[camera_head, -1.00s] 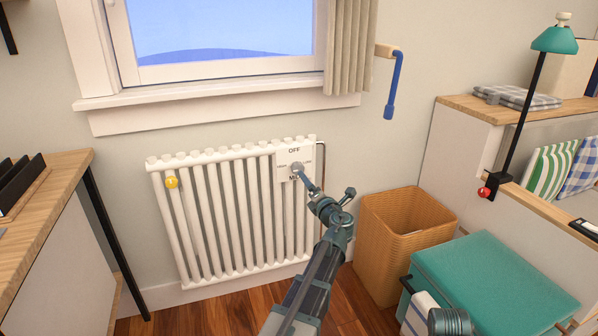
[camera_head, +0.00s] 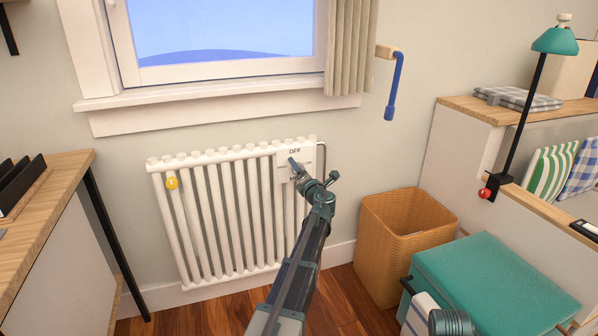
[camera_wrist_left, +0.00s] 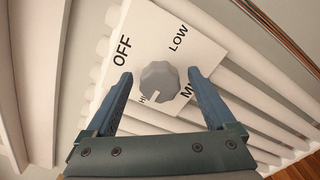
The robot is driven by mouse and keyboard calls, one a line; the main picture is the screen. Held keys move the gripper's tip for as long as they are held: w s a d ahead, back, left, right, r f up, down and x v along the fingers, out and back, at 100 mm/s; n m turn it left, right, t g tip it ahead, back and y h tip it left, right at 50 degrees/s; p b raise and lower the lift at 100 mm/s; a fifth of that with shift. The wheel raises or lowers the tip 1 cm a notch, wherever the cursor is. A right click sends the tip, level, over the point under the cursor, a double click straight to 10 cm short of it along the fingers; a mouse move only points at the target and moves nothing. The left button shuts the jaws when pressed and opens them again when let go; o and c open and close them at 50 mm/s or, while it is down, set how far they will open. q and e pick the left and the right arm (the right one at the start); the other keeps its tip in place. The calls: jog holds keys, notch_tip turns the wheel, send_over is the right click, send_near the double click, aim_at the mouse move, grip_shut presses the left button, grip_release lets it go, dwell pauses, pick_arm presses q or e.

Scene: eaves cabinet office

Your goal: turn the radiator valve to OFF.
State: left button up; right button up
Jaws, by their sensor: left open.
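The radiator valve is a grey knob (camera_wrist_left: 160,76) on a white square plate (camera_head: 283,153), fixed at the upper right of the white radiator (camera_head: 228,218). In the left wrist view the plate (camera_wrist_left: 146,27) carries the words OFF and LOW, and partly covered words starting HI and M. A pale mark on the knob points toward the HI word. My left gripper (camera_head: 296,167) is in front of the plate and hides the knob in the head view. Its open fingers (camera_wrist_left: 159,73) stand on either side of the knob in the picture; I cannot tell whether they touch it.
A wicker bin (camera_head: 385,250) stands right of the radiator, beside a teal-topped box (camera_head: 495,275). A blue-handled crank (camera_head: 394,88) hangs on the wall above. A yellow round tag (camera_head: 172,183) is at the radiator's left. A desk (camera_head: 45,190) stands at far left.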

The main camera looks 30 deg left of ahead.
pick_arm(q)
jog(key=c, duration=1.4)
